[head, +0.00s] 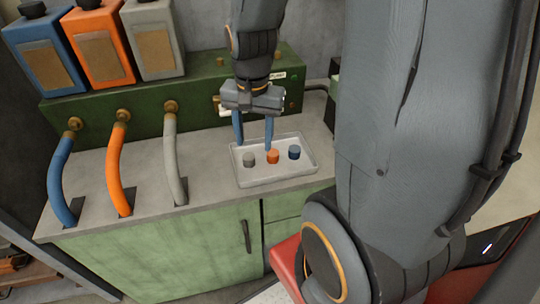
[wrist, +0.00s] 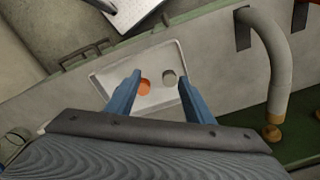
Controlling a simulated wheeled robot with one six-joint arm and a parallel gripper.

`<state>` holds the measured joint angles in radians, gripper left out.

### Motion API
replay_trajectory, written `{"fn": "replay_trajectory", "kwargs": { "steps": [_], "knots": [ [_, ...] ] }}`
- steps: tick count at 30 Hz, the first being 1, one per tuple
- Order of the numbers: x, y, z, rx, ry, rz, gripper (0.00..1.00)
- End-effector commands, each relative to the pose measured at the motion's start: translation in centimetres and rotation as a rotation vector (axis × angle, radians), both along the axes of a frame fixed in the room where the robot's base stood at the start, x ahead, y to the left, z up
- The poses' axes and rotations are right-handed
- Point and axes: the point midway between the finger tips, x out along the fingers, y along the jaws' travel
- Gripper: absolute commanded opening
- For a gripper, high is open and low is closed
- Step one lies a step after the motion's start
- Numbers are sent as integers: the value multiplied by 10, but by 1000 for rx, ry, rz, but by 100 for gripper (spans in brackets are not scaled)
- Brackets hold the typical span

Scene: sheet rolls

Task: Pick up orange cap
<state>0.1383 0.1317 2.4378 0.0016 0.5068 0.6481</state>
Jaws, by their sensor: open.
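The orange cap (head: 273,157) stands in a white tray (head: 250,180) between a grey cap (head: 249,159) and a blue cap (head: 294,152). My gripper (head: 254,144) is open and empty, with its blue fingers pointing down above the back of the tray. In the wrist view my gripper (wrist: 159,83) has its fingers apart. The orange cap (wrist: 144,87) shows between them, close to the left finger, and the grey cap (wrist: 169,77) shows nearer the right finger. The blue cap is not visible in the wrist view, where the left finger may hide it.
The tray rests on a grey counter (head: 140,170) near its front right edge. Blue, orange and grey hoses (head: 176,150) curve down on the left. A green box (head: 140,115) stands behind, with blue, orange and grey containers (head: 152,38) above it. Bare counter lies left of the tray.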

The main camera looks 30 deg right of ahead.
Motion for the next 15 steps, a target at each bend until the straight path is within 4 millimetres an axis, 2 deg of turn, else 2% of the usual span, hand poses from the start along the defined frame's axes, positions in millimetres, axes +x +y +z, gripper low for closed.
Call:
{"fn": "replay_trajectory", "kwargs": {
  "steps": [3, 6, 10, 15],
  "knots": [
    [16, -29, -15, 18, 20, -350, 48],
    [24, -48, -23, 30, 33, -612, 48],
    [32, -68, -31, 38, 46, -868, 48],
    [36, -81, -36, 41, 53, -1037, 48]
  ]
}}
